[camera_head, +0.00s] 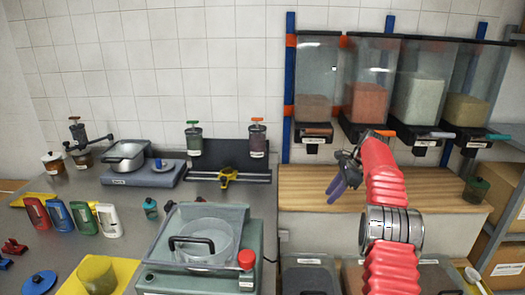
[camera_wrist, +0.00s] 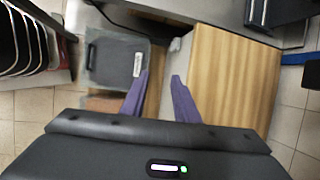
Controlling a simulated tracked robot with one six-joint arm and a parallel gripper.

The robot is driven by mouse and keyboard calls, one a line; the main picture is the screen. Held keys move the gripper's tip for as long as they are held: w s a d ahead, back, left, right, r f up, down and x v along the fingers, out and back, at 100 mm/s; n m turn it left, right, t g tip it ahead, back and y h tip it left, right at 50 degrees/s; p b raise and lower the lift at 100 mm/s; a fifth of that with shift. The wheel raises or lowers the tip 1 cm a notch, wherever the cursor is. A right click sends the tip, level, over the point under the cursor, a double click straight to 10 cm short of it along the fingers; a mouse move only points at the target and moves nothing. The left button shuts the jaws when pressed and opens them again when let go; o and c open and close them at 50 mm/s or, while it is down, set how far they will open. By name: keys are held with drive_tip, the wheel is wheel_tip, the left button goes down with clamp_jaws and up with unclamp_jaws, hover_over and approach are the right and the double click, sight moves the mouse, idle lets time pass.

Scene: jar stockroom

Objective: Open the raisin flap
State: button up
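Several clear bulk dispensers hang in a row on the wall at the upper right of the head view. The leftmost dispenser (camera_head: 316,75) holds brownish contents, and a reddish-brown flap (camera_head: 318,129) is at its spout. The one beside it (camera_head: 370,80) holds orange-red contents and shows an orange part (camera_head: 385,133) at its spout, partly behind my arm. Their labels are too small to read, so I cannot tell which holds raisins. My gripper (camera_head: 344,180) is below the left dispensers, apart from them. In the wrist view its purple fingers (camera_wrist: 158,88) are spread and empty.
A wooden counter (camera_head: 310,185) lies under the dispensers, mostly bare. Lidded bins (camera_head: 310,277) stand below it. A clear-topped appliance (camera_head: 200,245) and several bottles are on the grey counter at left. The wrist view looks down at a grey-lidded bin (camera_wrist: 115,62) and wood (camera_wrist: 235,75).

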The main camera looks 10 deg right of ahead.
drive_tip(key=s+f+n+g+h, duration=0.1)
drive_tip(key=s+f+n, duration=0.4)
drive_tip(key=f+n, duration=0.1)
drive_tip(key=s+a+r+n+t+h, duration=0.1)
drive_tip(key=s+a+r+n, duration=0.3)
drive_tip(key=s+a, duration=0.4)
drive_tip(key=s+a+r+n+t+h, duration=0.1)
drive_tip(key=s+a+r+n, duration=0.4)
drive_tip(key=s, duration=1.5)
drive_tip(key=s+a+r+n+t, duration=0.1)
drive_tip(key=s+a+r+n, duration=0.4)
drive_tip(key=s+a, duration=0.8)
wheel_tip(320, 180, up, 3)
drive_tip(key=shift+s+f+h, duration=0.1)
drive_tip(key=shift+s+h, duration=0.3)
drive_tip(key=shift+s, duration=0.25)
drive_tip(key=shift+c, duration=0.7)
